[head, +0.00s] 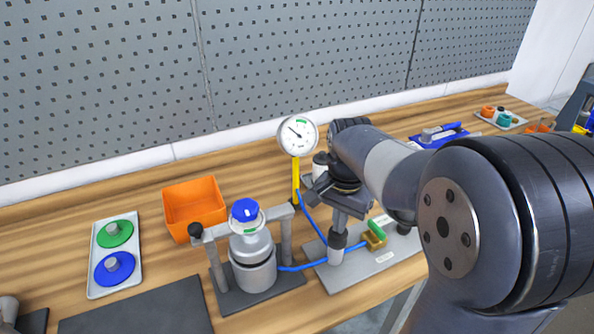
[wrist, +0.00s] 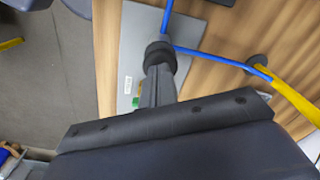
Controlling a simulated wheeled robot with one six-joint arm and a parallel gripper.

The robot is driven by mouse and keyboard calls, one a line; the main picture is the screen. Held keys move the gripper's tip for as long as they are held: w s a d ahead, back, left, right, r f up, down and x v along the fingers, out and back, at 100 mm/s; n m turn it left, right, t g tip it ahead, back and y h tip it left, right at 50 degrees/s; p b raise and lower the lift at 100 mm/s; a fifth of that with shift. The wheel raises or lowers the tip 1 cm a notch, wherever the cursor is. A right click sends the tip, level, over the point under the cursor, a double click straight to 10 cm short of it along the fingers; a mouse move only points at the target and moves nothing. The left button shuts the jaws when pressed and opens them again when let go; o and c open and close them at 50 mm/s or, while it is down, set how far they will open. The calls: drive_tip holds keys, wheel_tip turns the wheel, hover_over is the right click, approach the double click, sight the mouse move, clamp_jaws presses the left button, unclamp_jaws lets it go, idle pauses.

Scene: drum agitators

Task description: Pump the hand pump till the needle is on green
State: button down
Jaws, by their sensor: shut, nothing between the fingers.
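The round white gauge (head: 298,135) stands on a yellow post behind the pump. It has a green band near the top of its dial, and its dark needle points to the upper left, apparently off the green. The hand pump (head: 336,253) is a grey cylinder with a black collar on a metal plate (head: 380,257). The collar shows in the wrist view (wrist: 160,55). My gripper (head: 341,222) points down directly over the pump, shut and empty. It also shows in the wrist view (wrist: 158,80). It hides the pump's top, and I cannot tell whether they touch.
A blue hose (head: 307,267) runs from the pump to a metal vessel with a blue cap (head: 245,210) in a stand. A brass fitting with a green lever (head: 376,232) sits right of the pump. An orange bin (head: 194,205) and a disc tray (head: 114,254) are left.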

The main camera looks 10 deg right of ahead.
drive_tip(key=shift+f, duration=0.5)
wheel_tip(320, 180, up, 6)
drive_tip(key=p, duration=0.5)
drive_tip(key=shift+f, duration=0.1)
drive_tip(key=shift+f+b, duration=2.1)
drive_tip(key=shift+f, duration=0.85)
wheel_tip(320, 180, up, 6)
drive_tip(key=p, duration=0.5)
drive_tip(key=shift+f, duration=0.1)
